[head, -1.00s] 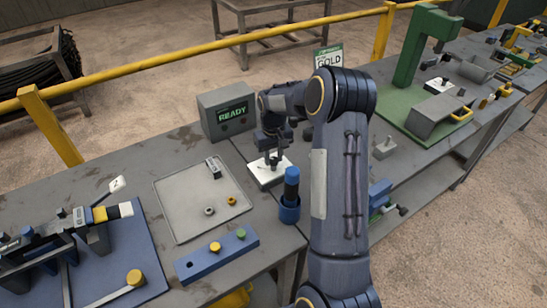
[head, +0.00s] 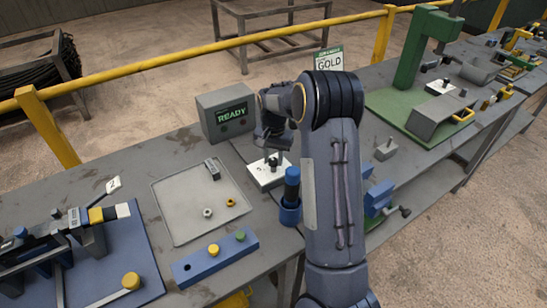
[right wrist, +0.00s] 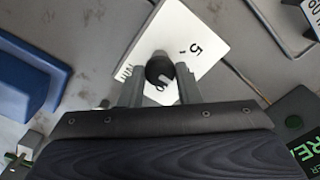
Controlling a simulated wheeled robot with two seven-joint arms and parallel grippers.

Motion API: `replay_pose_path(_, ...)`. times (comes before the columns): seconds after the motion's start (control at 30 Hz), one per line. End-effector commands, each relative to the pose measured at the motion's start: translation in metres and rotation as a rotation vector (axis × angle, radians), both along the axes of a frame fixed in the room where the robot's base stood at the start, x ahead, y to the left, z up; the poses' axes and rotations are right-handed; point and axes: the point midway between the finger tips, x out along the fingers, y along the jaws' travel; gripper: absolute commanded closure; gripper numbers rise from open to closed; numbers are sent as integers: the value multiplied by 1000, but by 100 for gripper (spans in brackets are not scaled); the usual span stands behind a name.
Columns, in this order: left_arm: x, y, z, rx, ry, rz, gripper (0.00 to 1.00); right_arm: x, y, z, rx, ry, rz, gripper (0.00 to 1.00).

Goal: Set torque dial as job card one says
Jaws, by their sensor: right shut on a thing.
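The torque dial is a white square plate (head: 262,178) with a dark round knob (right wrist: 161,71) at its middle. Black marks, one reading like a 5, show on the plate in the right wrist view (right wrist: 192,38). My right gripper (head: 272,158) comes down over the plate, and in the right wrist view its two fingers (right wrist: 158,86) are shut on the knob from both sides. Part of the plate is hidden by the gripper. My left gripper is not in view.
A grey box with a green READY display (head: 225,114) stands behind the dial. A grey tray (head: 185,222) with small rings and a blue block with buttons (head: 215,258) lie left.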

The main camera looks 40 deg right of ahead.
Motion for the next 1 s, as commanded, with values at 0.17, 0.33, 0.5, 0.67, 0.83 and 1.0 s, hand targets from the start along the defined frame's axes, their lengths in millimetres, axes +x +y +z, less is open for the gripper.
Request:
replay_pose_path(0.17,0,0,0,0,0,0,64,1,0,1,0,-3,-26,93)
replay_pose_path(0.33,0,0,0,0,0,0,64,1,0,1,0,-3,-30,93)
replay_pose_path(0.5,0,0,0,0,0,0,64,1,0,1,0,-3,-29,93)
replay_pose_path(0.67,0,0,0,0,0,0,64,1,0,1,0,-3,-29,55)
replay_pose_path(0.83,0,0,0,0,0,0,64,0,0,1,0,-1,-29,48)
replay_pose_path(1.0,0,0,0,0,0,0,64,0,0,1,0,-1,-28,48)
